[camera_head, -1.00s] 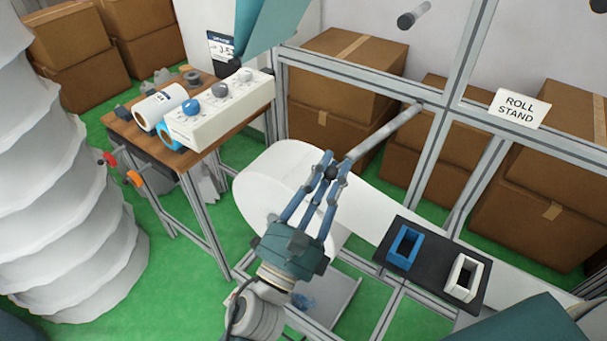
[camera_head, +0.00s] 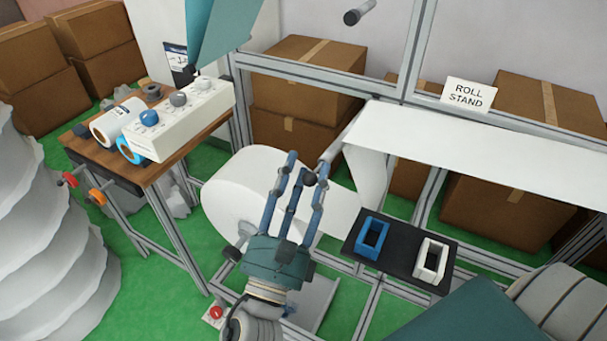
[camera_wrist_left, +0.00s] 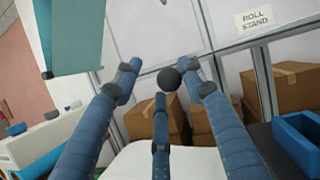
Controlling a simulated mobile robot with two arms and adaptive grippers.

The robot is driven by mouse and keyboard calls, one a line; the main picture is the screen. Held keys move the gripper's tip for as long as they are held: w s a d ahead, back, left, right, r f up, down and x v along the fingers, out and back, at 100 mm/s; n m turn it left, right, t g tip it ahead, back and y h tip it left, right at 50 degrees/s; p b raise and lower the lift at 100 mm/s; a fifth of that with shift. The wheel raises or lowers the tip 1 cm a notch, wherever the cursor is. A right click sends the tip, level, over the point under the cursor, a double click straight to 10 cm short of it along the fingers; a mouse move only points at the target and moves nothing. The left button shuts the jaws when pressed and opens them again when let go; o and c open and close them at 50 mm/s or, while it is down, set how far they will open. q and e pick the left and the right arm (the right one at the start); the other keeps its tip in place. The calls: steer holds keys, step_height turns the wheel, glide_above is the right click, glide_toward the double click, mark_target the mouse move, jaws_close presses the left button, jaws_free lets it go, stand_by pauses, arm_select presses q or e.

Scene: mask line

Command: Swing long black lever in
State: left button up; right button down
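A dark round knob (camera_head: 310,178) shows among the fingers of my left gripper (camera_head: 306,162); it looks like the end of the long black lever, whose shaft I cannot make out. In the left wrist view the knob (camera_wrist_left: 168,79) sits between the spread fingertips (camera_wrist_left: 160,80), with gaps at both sides; I cannot tell whether the lower finger touches it. The left gripper is open, in front of the large white roll (camera_head: 232,198). My right gripper is out of view.
A grey roller (camera_head: 338,146) lies just behind the fingers. A white web (camera_head: 470,155) spans the right. A black tray (camera_head: 396,256) with blue and white frames stands right of the gripper. A wooden table (camera_head: 95,148) with a control box (camera_head: 185,120) stands at the left.

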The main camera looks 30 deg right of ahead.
arm_select(q)
steer(key=v, duration=1.2)
stand_by(0.3)
